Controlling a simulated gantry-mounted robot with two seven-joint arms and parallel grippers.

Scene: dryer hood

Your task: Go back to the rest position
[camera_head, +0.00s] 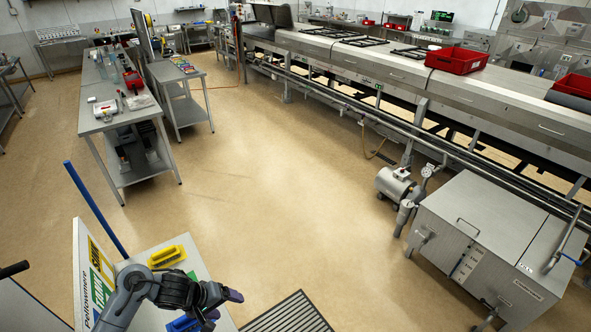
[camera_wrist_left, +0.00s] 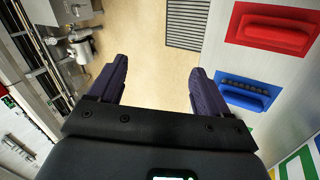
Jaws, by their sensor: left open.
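My left gripper (camera_head: 226,294) reaches in from the lower left in the head view, above the right edge of a small light table (camera_head: 218,270). In the left wrist view its two dark purple fingers (camera_wrist_left: 155,88) are spread apart, with only floor visible between them. It is open and holds nothing. My right gripper is in neither view.
A yellow brush-like item (camera_head: 167,256) and a blue one (camera_head: 185,323) lie on the small table. A blue pole (camera_head: 95,210) and a sign board (camera_head: 95,275) stand beside it. A floor grate (camera_head: 290,315) is nearby. A steel machine (camera_head: 490,240) stands right. The middle floor is clear.

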